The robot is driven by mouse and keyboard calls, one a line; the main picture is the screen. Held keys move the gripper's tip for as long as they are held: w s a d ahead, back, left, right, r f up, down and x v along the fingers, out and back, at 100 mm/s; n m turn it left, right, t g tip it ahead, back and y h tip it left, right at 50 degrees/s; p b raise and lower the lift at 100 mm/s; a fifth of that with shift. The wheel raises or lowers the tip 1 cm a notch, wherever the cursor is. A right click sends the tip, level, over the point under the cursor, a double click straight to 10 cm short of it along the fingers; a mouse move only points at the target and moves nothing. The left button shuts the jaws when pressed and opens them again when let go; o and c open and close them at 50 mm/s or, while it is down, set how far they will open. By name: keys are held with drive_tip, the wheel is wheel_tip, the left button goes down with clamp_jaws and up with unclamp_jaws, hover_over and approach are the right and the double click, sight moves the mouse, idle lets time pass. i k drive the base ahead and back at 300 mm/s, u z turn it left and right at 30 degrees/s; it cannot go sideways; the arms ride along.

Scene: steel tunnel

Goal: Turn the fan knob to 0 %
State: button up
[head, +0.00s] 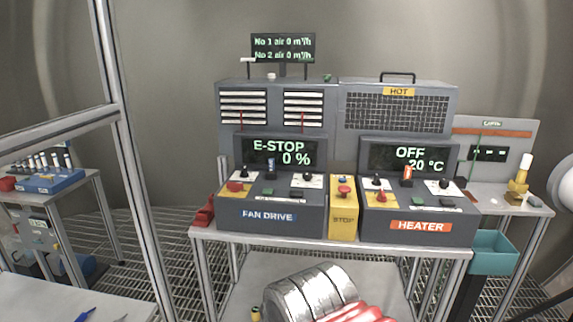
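The fan drive console (270,232) stands on the table, left of the yellow stop box. Its display (280,152) reads "E-STOP" and "0 %". A black knob (309,179) sits on a white plate at the right of its sloped panel; its scale and pointer are too small to read. A red knob (235,186) on a yellow plate sits at the left, with a dark blue-grey lever (270,166) between them. My gripper is not in view, and nothing is seen touching the fan panel.
A red button (343,189) tops the yellow stop box (342,223). The heater console (420,226), with its own knobs and lever, stands to the right; its display (408,157) reads "OFF" and "20 °C". A metal frame post (135,150) rises at left. A teal bin (494,252) hangs right.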

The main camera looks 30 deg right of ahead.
sight(307, 177)
drive_tip(key=z, duration=0.1)
drive_tip(key=i, duration=0.8)
drive_tip(key=z, duration=0.7)
drive_tip(key=i, duration=0.5)
drive_tip(key=z, duration=0.4)
